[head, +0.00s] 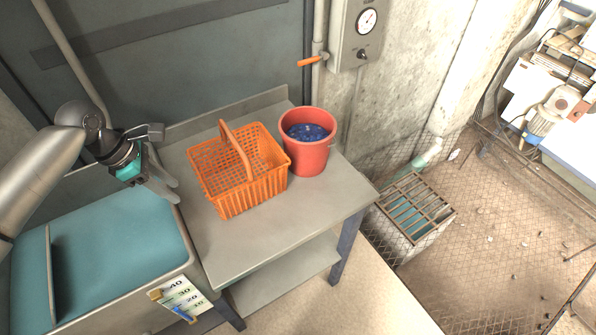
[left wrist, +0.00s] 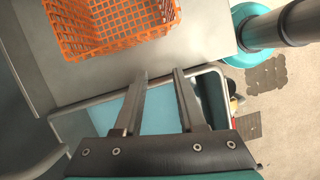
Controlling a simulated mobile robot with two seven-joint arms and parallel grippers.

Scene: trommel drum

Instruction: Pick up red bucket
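The red bucket (head: 308,142) stands upright on the right part of a grey metal table, with dark blue contents inside. It is not in the left wrist view. My left gripper (head: 168,160) is left of the orange basket in the head view, over the edge of the teal water tank, well apart from the bucket. In the left wrist view its two fingers (left wrist: 160,80) are apart with nothing between them. My right gripper is not in view.
An orange basket (head: 213,180) with a raised handle sits between my left gripper and the bucket; it also shows in the left wrist view (left wrist: 105,32). The grey table (head: 240,236) has free room in front. A pipe with an orange lever (head: 309,61) is behind the bucket.

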